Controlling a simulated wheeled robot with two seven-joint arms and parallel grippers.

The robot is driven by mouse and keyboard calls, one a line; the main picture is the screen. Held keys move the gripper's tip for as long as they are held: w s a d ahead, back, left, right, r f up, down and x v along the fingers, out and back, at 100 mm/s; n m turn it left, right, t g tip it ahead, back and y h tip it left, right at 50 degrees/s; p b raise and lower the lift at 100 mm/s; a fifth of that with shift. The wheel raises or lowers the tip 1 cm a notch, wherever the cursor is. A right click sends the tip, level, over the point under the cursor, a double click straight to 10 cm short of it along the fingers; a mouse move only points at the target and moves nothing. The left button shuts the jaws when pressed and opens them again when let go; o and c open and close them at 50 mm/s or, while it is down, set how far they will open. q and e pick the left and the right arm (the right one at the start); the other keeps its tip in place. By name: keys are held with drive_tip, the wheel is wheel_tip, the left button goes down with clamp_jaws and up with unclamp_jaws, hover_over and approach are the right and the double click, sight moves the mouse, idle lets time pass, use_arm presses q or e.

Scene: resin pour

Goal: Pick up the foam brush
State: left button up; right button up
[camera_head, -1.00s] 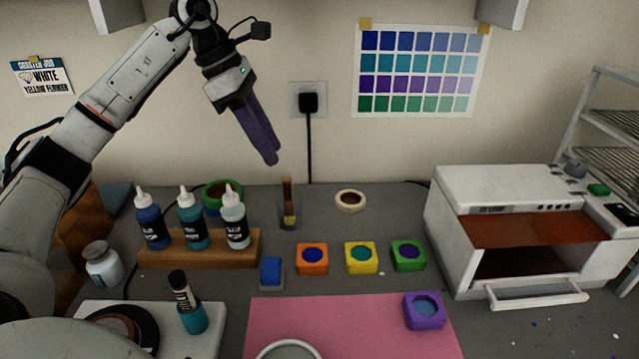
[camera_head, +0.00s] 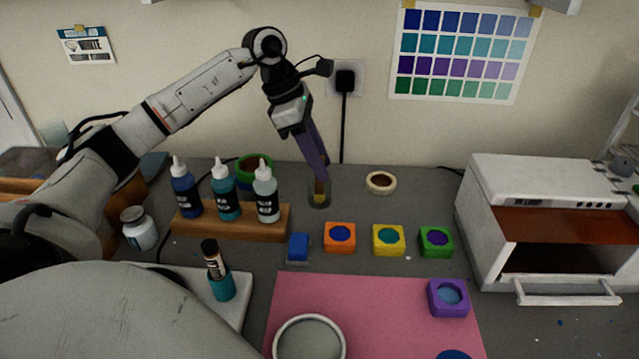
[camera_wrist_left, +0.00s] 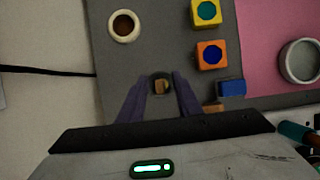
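My right gripper is not in view.
A wooden rack (camera_head: 235,223) with several bottles stands just left of the cup. A tape roll (camera_head: 381,183) lies to its right. Orange (camera_head: 340,238), yellow and green moulds and a blue block (camera_head: 299,247) sit in front. A white oven (camera_head: 540,225) stands at right.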

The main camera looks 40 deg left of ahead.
use_arm(q)
clamp_jaws()
drive_tip(key=shift+r, duration=0.1)
